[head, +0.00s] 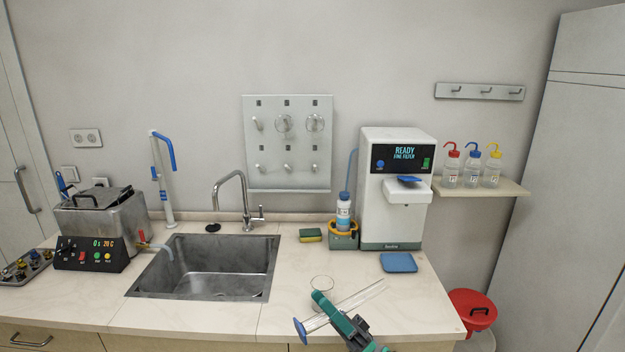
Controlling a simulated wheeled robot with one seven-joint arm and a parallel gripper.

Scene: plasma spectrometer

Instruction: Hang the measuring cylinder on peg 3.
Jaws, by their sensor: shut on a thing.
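The measuring cylinder (362,297) is a long clear tube with a blue foot (300,331). It lies slanted across my gripper (331,312), foot to the lower left and open end to the upper right. My teal and dark gripper is shut on it near the foot, at the front of the counter. The pegboard (288,182) on the back wall has two rows of three pegs with small dark labels, too small to read. Round clear glassware hangs at the top middle peg (284,124) and top right peg (315,123). The top left peg (257,124) and the lower pegs look bare.
A sink (210,270) with a tall tap (245,200) lies below the board. A clear round vessel (322,283) is beside the cylinder. A sponge (310,235), wash bottle (343,212) and white dispenser (395,190) stand at the back. A water bath (100,225) is left.

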